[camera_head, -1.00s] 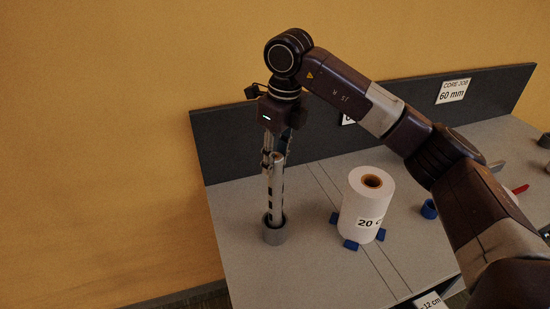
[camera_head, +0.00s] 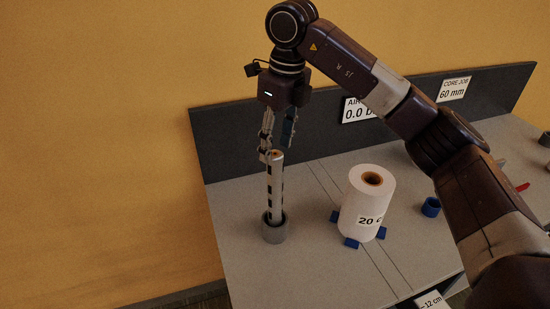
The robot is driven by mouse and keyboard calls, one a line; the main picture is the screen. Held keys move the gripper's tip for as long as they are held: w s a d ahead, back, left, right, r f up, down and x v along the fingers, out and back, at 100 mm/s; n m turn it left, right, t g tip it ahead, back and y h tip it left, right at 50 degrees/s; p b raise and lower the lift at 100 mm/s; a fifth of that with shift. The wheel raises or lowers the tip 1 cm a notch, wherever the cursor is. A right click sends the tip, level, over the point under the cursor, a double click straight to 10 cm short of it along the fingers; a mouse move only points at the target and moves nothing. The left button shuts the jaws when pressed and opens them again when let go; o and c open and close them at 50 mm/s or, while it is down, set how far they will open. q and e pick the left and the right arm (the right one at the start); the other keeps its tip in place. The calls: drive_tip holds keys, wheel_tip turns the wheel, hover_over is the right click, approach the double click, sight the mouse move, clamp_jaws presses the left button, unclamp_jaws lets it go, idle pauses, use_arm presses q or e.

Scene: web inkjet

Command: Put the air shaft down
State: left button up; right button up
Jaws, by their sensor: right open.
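The air shaft (camera_head: 274,188) is a silver rod with dark patches and an orange spot at its top end. It stands nearly upright in a grey round holder (camera_head: 274,232) at the left of the table. My right gripper (camera_head: 272,152) points down just above the shaft's top. Its fingers are open, and the shaft's top end is at the fingertips' level. From this angle I cannot tell whether a fingertip touches it. My left gripper is not in view.
A white paper roll (camera_head: 362,212) marked 20 stands on blue blocks right of the shaft. A blue ring (camera_head: 431,207) lies farther right. A dark back panel (camera_head: 240,142) with signs runs behind the table. The table front left (camera_head: 300,280) is clear.

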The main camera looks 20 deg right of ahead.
wheel_tip(320, 180, up, 8)
drive_tip(key=shift+s+d, duration=0.3)
drive_tip(key=shift+s, duration=0.15)
drive_tip(key=shift+f, duration=0.1)
